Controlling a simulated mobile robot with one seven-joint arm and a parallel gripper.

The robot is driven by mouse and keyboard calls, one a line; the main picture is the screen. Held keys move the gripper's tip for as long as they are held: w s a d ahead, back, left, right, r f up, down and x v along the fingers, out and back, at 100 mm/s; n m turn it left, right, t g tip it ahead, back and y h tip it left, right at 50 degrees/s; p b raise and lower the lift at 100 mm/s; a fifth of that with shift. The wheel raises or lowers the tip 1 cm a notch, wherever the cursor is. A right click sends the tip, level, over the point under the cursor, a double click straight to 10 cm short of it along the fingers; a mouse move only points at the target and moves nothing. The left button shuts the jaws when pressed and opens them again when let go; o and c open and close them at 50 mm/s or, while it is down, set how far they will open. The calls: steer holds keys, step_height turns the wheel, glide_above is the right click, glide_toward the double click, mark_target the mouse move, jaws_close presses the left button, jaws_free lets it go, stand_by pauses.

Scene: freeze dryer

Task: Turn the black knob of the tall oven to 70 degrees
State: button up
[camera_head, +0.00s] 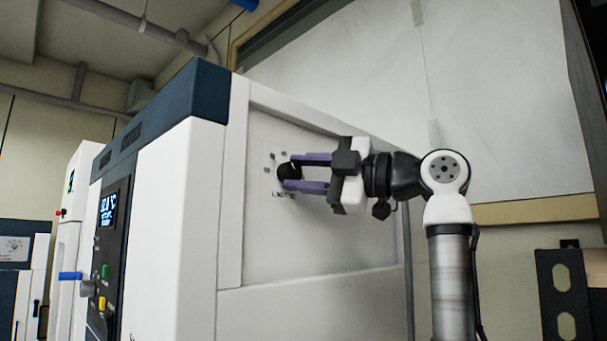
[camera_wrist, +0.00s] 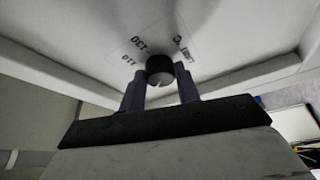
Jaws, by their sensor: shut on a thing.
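The tall oven (camera_head: 187,170) is a white cabinet with a dark blue top. Its black knob (camera_head: 287,172) sits on the recessed side panel, with small markings around it. My gripper (camera_head: 291,172) reaches in from the right, its two purple fingers shut on the knob, one above and one below. In the wrist view the round knob (camera_wrist: 159,69) lies between the dark fingertips, with a small light mark on its face. Printed labels on the panel show beside it.
A dark control panel (camera_head: 106,235) with a lit display and coloured buttons is on the oven's front at left. The recessed panel's raised frame (camera_head: 232,190) borders the knob area. A black perforated bracket (camera_head: 565,295) stands at the lower right.

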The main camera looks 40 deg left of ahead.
steer(key=shift+n, duration=0.6)
steer(key=shift+h, duration=0.4)
steer(key=o, duration=1)
